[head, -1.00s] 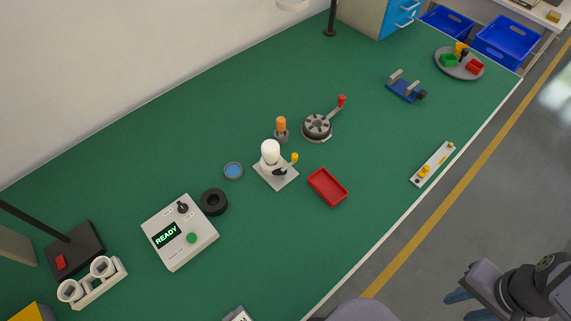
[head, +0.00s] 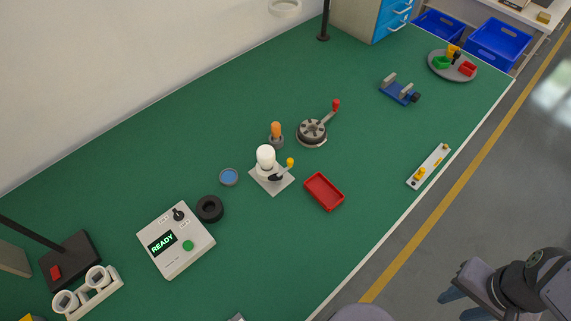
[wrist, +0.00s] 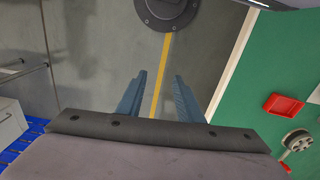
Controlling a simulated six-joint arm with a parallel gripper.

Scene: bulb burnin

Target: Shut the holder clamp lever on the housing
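The holder is a pale square plate (head: 278,187) near the middle of the bench in the head view. A white rounded housing (head: 265,155) stands upright on it. Its clamp lever, with a yellow knob (head: 290,162), sticks out to the right of the housing and slants upward; the knob is apart from the housing. My gripper shows at the lower right of the head view, off the bench's front edge and far from the holder. In the wrist view my gripper (wrist: 160,75) has its two blue fingers apart with nothing between them. The holder does not show there.
A red tray (head: 324,192) lies right of the holder. A round grey fixture with a red-knobbed arm (head: 312,132) and an orange-topped peg (head: 276,130) stand behind. A black ring (head: 210,209), blue disc (head: 229,177) and READY box (head: 175,240) lie left. Bench between tray and front edge is clear.

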